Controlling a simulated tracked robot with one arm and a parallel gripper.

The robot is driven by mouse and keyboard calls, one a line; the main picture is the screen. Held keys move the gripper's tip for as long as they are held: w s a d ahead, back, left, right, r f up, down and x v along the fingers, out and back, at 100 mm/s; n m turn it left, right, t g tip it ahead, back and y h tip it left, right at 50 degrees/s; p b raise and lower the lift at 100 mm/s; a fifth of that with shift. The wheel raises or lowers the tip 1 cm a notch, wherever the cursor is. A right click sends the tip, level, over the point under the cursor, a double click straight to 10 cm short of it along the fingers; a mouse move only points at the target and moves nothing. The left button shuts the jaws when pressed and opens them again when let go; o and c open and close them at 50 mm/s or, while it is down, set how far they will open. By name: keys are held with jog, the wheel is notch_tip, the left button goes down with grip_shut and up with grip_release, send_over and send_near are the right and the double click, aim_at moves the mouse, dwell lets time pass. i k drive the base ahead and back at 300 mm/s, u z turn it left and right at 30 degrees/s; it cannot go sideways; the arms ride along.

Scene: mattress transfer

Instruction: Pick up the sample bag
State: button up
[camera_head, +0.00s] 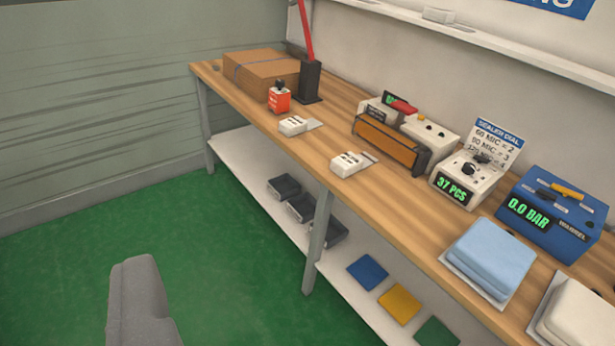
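I cannot tell for sure which thing is the sample bag. A light blue folded, pillow-like bundle (482,255) lies on a pale sheet at the right of the wooden bench (400,195). A similar white bundle (575,315) lies in the lower right corner, cut off by the picture edge. Two small white items with flat tabs lie on the bench, one further back (292,125) and one nearer (347,164). A grey part of mine (140,297), perhaps my gripper, shows at the lower left over the green floor, apart from the bench. Its fingertips cannot be made out.
The bench also holds a cardboard box (262,75), an orange-red container (279,98), a sealer (388,146), a white "37 PCS" device (465,182) and a blue "0.0 BAR" unit (550,218). Dark trays (300,206) and coloured squares (399,304) lie on the lower shelf. The green floor (215,240) is clear.

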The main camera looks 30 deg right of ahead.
aim_at(348, 163)
jog(key=u, duration=0.35)
jog(key=k, duration=0.55)
jog(key=u, duration=0.55)
jog(key=i, duration=1.1)
jog(key=z, duration=0.5)
jog(key=i, duration=1.2)
jog(key=z, duration=1.2)
jog(key=i, duration=0.8)
jog(key=z, duration=0.6)
jog(key=k, duration=0.75)
jog(key=z, duration=0.2)
jog(key=i, duration=0.8)
jog(key=u, duration=0.1)
